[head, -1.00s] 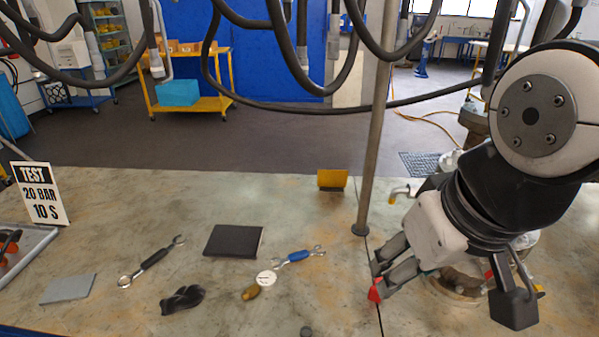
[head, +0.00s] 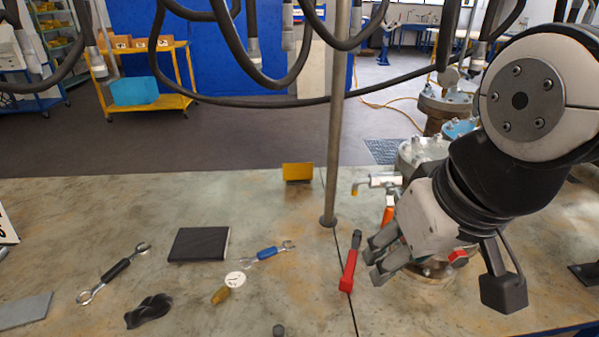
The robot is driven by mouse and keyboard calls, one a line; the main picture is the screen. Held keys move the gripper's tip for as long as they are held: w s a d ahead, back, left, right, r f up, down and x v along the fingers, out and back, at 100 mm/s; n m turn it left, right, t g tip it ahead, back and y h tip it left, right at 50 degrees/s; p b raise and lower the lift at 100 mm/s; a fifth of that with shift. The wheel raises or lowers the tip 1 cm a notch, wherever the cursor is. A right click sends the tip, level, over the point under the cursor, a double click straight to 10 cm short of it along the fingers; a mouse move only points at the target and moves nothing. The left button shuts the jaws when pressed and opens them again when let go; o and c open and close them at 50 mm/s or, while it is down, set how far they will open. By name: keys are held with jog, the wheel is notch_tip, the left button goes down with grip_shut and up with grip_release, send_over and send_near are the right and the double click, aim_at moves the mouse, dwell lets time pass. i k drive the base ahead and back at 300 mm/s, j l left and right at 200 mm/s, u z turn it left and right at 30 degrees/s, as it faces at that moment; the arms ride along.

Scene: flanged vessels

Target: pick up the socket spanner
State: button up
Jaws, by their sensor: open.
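A tool with a red grip (head: 348,270) and a dark upper end lies on the bench beside the seam; it looks most like the socket spanner, though its head is too small to be sure. My gripper (head: 373,264) is just to its right, open, with nothing seen between the fingers. A small gap shows between the fingertips and the red grip; height above the bench is hard to tell. A spanner with a black handle (head: 115,271) and one with a blue handle (head: 267,253) lie farther left.
A thin upright post (head: 328,219) stands behind the red tool. Flanged vessels (head: 423,153) stand behind and right of my gripper. Hoses hang above.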

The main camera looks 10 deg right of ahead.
aim_at(346, 283)
jog(key=z, duration=0.35)
jog(key=j, duration=1.35)
jog(key=i+z, duration=0.05)
